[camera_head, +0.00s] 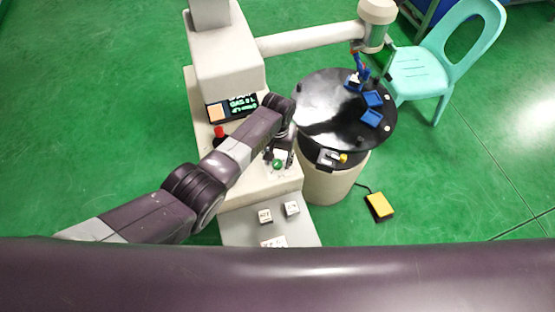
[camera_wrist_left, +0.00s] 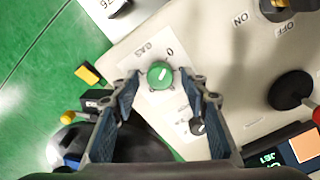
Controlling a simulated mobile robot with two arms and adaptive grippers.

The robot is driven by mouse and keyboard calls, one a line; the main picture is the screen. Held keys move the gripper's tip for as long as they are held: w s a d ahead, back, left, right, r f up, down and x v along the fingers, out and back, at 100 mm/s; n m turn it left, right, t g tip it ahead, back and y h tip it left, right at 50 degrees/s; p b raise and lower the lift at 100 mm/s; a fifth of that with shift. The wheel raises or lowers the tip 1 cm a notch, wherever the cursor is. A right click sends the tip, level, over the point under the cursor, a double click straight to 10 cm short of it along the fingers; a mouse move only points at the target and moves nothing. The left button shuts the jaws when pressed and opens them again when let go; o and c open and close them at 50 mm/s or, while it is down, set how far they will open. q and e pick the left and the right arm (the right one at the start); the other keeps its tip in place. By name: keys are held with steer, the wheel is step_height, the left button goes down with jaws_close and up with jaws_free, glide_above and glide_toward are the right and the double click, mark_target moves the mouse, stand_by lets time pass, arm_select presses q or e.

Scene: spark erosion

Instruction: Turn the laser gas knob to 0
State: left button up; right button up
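The green gas knob (camera_wrist_left: 160,75) sits on a white label plate marked GAS and 0 in the left wrist view. Its white mark slants up and right, roughly toward the 0. In the head view the knob (camera_head: 277,164) shows on the machine's front panel, just below my left gripper (camera_head: 279,155). In the left wrist view my left gripper (camera_wrist_left: 160,76) is open, with one finger on each side of the knob and small gaps visible between. My right gripper is not in view.
The machine (camera_head: 225,55) has a small display (camera_head: 232,108) and a red-topped part (camera_head: 219,131). A black round table (camera_head: 330,125) with blue pieces stands to its right. A green chair (camera_head: 420,70) and yellow pedal (camera_head: 379,206) are farther right. A black knob (camera_wrist_left: 290,90) is near the gripper.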

mark_target(278, 163)
arm_select(q)
step_height(278, 163, up, 12)
stand_by(0.8)
steer(key=shift+s+f, duration=0.1)
stand_by(0.4)
